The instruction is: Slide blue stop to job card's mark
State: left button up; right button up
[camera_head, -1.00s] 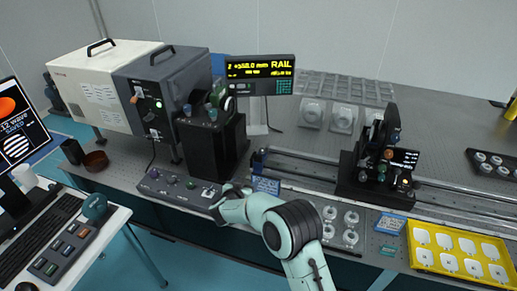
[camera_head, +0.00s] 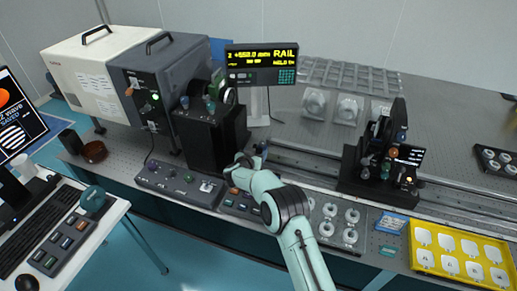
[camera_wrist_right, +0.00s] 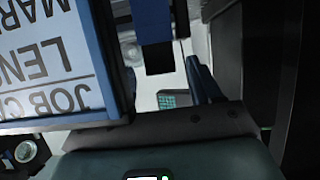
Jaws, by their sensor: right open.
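My right gripper (camera_head: 250,160) is at the left end of the rail (camera_head: 440,195), beside the dark block; its fingers are hard to make out in the head view. In the right wrist view the open gripper (camera_wrist_right: 155,85) has a blue piece (camera_wrist_right: 158,55), probably the blue stop, between its fingers; contact is not clear. The job card (camera_wrist_right: 50,60) shows upside down and close at the left of the wrist view, with "JOB CARD", "LEN" and "MARK" partly readable. In the head view my arm hides the card. My left gripper is out of view.
A dark carriage with optics (camera_head: 375,165) stands on the rail to the right. A tall black block (camera_head: 210,140) is just left of my gripper. The rail readout (camera_head: 262,64) stands behind. Control boxes (camera_head: 180,182), white ring mounts (camera_head: 340,222) and a yellow tray (camera_head: 460,255) line the front.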

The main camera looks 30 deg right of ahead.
aim_at(260, 151)
jog(key=shift+p+x, duration=0.45)
jog(key=shift+x, duration=1.35)
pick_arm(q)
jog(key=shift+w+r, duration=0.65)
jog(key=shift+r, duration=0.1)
pick_arm(e)
jog(key=shift+a, duration=0.1)
grip_shut()
jog(key=shift+s+d+f+b, duration=0.1)
jog(key=shift+s+d+b, duration=0.2)
jog(key=shift+s+d, duration=0.1)
jog(key=s+d+b, duration=0.1)
jog(key=s+d, duration=0.2)
jog(key=s+d+b, duration=0.2)
jog(key=s+d, duration=0.1)
jog(key=s, duration=0.1)
jog(key=s+d+b, duration=0.2)
jog(key=s+d, duration=0.1)
jog(key=shift+s, duration=0.3)
jog(key=shift+s+d, duration=0.35)
jog(key=shift+s, duration=0.1)
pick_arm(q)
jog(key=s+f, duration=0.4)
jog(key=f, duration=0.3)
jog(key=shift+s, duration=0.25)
